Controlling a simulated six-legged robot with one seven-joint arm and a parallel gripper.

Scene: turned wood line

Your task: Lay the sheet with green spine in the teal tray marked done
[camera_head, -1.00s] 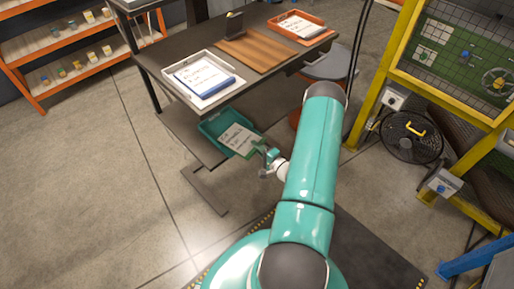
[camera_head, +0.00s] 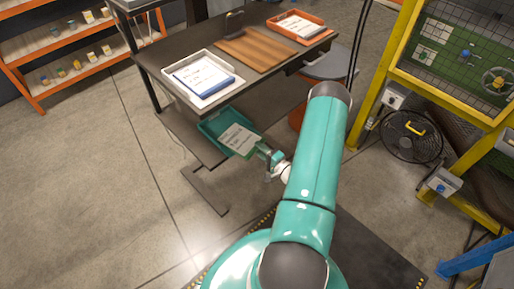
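The sheet with green spine (camera_head: 239,138) is a white written page with a green edge on its near side. It lies over the teal tray (camera_head: 210,126), which sits on the lower shelf under the table. I cannot tell whether the sheet rests on the tray floor or is held just above it. My gripper (camera_head: 264,152) is at the sheet's near right edge, small and partly hidden by the wrist. Its fingers appear to meet the green spine, but whether they are closed is too small to tell. The tray's marking is not readable.
The dark table (camera_head: 275,85) above carries a white tray (camera_head: 187,73) with a blue-edged sheet, a wooden board (camera_head: 252,50) and an orange tray (camera_head: 302,18) with papers. A yellow frame (camera_head: 371,105) and a fan (camera_head: 411,136) stand right.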

